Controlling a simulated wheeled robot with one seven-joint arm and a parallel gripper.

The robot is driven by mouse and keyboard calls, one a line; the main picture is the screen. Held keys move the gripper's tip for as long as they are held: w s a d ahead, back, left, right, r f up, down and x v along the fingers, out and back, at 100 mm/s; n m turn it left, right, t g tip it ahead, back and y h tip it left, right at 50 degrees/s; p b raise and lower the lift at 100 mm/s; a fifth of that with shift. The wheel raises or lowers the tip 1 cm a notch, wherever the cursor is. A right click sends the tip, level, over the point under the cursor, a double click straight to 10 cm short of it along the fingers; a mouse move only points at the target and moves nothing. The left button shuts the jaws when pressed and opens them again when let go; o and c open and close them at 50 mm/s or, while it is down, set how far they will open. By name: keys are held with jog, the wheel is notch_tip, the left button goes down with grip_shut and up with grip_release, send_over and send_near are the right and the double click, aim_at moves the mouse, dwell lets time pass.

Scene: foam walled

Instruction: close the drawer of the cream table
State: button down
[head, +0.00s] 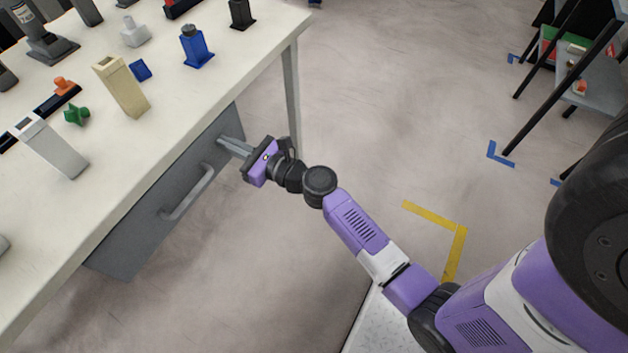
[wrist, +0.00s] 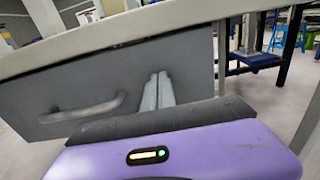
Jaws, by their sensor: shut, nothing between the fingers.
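The cream table (head: 220,88) fills the left of the head view. Its grey drawer (head: 150,222) hangs under the tabletop, with a bar handle (head: 188,194) on its front. The drawer front also shows in the wrist view (wrist: 110,75), with the handle (wrist: 82,110) at left. The drawer front sits close under the table edge; I cannot tell whether it is fully in. My gripper (head: 222,141) is shut and empty, its fingertips at the drawer front's right part, right of the handle. In the wrist view the fingers (wrist: 158,82) point at the front; contact is unclear.
Several objects stand on the tabletop, among them a beige block (head: 122,87), a blue piece (head: 196,48) and a white block (head: 48,147). A table leg (head: 292,98) stands just beyond my gripper. Open floor lies to the right, with a dark-legged rack (head: 545,85) at upper right.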

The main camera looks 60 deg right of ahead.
jog(key=shift+w+r, duration=0.15)
jog(key=shift+w, duration=0.15)
jog(key=s, duration=0.8)
jog(key=shift+s, duration=0.2)
